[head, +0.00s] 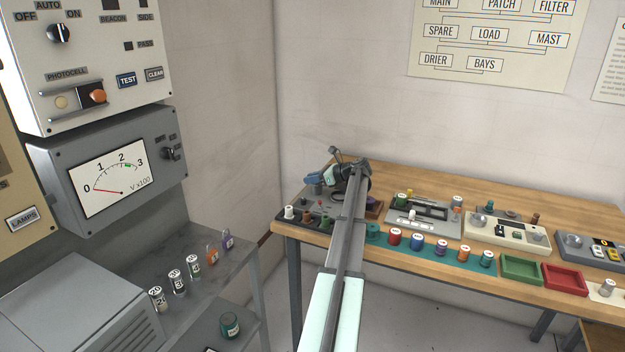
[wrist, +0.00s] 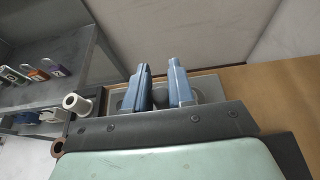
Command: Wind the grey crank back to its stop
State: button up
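My gripper (wrist: 160,80) has two blue fingers that stand apart in the wrist view, with a narrow gap between them. In the head view its blue fingertips (head: 314,179) are at the far left end of the wooden bench, above a grey base. In the wrist view a grey plate (wrist: 208,84) with rounded grey parts lies behind and beside the fingers. I cannot make out the crank's handle or its stop; the fingers and my arm hide much of that spot. No held object is clear between the fingers.
A dark tray (head: 302,222) with a white spool (head: 289,212) and coloured pieces stands just in front of the gripper. Several coloured spools on a teal mat (head: 458,256) and grey panels (head: 438,208) lie to the right. A wall (head: 215,110) closes off the left.

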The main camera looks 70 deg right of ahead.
grip_shut()
jog(key=shift+s+d+n+y, duration=0.1)
jog(key=shift+n+y, duration=0.2)
jog(key=shift+y, duration=0.1)
jog(key=shift+s+n+y, duration=0.2)
jog(key=shift+n+y, duration=0.8)
jog(key=shift+y, duration=0.1)
jog(key=shift+s+n+g+y, duration=0.25)
jog(key=shift+n+g+y, duration=0.25)
jog(key=shift+n+y, duration=0.45)
jog(key=shift+s+n+g+y, duration=0.25)
jog(key=shift+n+g+y, duration=0.25)
jog(key=shift+n+y, duration=0.4)
jog(key=shift+y, duration=0.25)
jog(key=o, duration=0.5)
grip_release()
